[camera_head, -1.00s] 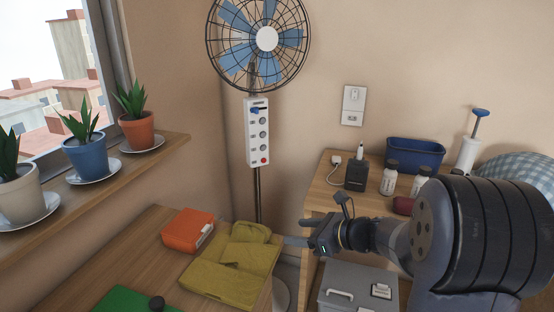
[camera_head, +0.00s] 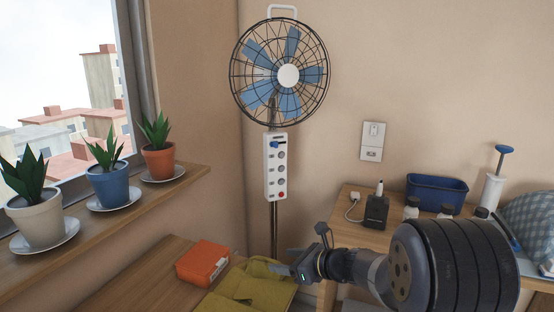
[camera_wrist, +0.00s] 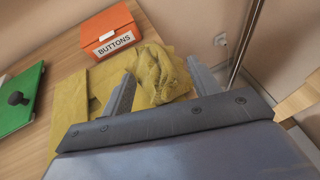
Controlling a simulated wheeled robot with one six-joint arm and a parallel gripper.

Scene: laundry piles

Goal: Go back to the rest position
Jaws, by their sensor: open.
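My gripper (camera_head: 287,262) is in the head view at the lower middle, beside a folded mustard-yellow cloth (camera_head: 245,288) on the wooden table. In the wrist view the two fingers of my gripper (camera_wrist: 158,88) stand wide apart and open. The yellow cloth (camera_wrist: 160,72) shows between and beyond them, with a bunched part on top. I see no cloth pinched by the fingers. I cannot tell whether the fingers touch the cloth.
An orange box (camera_head: 203,263) labelled BUTTONS lies behind the cloth. A green board (camera_wrist: 20,98) lies at left in the wrist view. A standing fan (camera_head: 288,76) is behind. Potted plants (camera_head: 158,160) line the sill. A side desk at right holds a blue bin (camera_head: 437,190) and bottles.

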